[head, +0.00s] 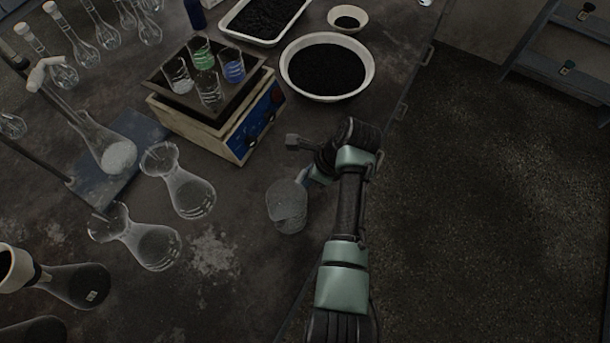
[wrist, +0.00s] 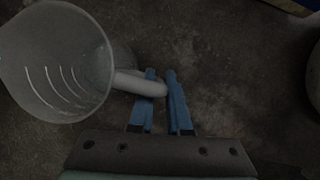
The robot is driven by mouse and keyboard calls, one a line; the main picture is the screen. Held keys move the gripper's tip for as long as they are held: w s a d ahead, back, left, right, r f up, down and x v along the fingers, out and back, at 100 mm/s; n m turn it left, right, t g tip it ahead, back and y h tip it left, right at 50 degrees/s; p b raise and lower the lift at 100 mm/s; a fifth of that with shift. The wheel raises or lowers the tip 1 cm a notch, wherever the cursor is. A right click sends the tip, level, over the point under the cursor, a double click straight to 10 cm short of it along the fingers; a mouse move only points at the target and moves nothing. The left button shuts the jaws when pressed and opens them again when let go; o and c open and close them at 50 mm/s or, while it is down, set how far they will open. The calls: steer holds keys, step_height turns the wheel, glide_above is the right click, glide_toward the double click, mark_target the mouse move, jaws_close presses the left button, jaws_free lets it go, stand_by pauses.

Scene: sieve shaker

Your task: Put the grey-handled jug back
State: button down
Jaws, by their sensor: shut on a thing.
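The grey-handled jug (head: 287,206) is a clear, empty-looking vessel near the bench's right edge, in front of the box-shaped bath. In the wrist view the jug (wrist: 60,62) fills the upper left, with its wide mouth and white graduation marks showing. Its pale grey handle (wrist: 138,84) reaches right to my blue fingers. My gripper (wrist: 161,76) is shut on that handle. In the head view my gripper (head: 311,178) is at the jug's right side, partly hidden by my wrist. I cannot tell whether the jug's base touches the bench.
A heated bath (head: 215,115) holding several small beakers stands behind the jug. A white bowl (head: 327,67) of black grains is further back. Bare bench (head: 225,265) shows in front.

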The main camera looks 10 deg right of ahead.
steer(key=c, duration=0.9)
jaws_free()
steer(key=v, duration=1.2)
steer(key=shift+s+p, duration=0.1)
steer(key=shift+p, duration=0.25)
steer(key=shift+r, duration=0.1)
